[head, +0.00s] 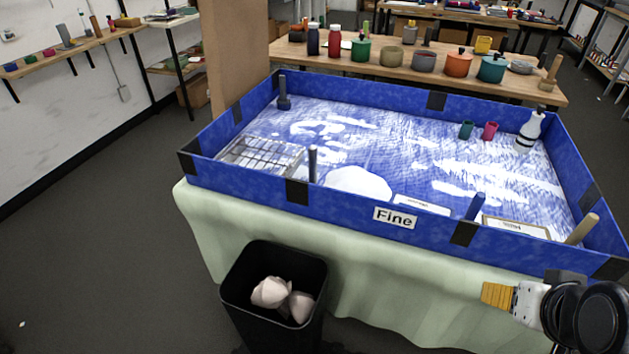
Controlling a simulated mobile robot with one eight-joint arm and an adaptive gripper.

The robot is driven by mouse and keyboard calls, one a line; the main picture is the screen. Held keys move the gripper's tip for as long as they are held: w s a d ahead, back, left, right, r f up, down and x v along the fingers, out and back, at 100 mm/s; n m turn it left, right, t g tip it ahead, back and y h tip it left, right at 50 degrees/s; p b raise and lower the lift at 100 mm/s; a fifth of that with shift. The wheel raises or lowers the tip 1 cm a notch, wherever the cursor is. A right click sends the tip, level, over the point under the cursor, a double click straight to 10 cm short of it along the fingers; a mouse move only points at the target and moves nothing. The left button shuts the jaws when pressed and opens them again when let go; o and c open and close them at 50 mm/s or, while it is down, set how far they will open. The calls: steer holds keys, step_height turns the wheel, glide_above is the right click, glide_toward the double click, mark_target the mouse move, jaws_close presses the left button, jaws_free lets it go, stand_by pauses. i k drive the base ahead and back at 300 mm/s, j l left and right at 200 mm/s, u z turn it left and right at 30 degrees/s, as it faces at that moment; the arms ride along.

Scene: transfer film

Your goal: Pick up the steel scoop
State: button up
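I cannot pick out a steel scoop for certain. A shallow tray-like enclosure with blue walls (340,202), labelled "Fine", stands on a table with a pale green cloth. Upright handle-like pieces stand at its edges: a dark one (283,88) at the back left, a dark grey one (313,165) at the front, a blue one (475,206) and a tan one (583,228) at the front right. Their lower ends are partly hidden by the walls. My gripper (497,296), with a ridged yellow tip, is at the lower right, outside the front wall. Its opening is not visible.
The enclosure holds a wire rack (260,154), a white sheet (358,184), a teal cup (466,130), a pink cup (490,131) and a white bottle (529,131). A black bin (262,318) stands in front. Pots line a wooden table (400,74) behind.

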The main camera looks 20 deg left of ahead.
mark_target(313, 149)
steer(key=i+l+u, duration=0.75)
steer(key=l, duration=0.35)
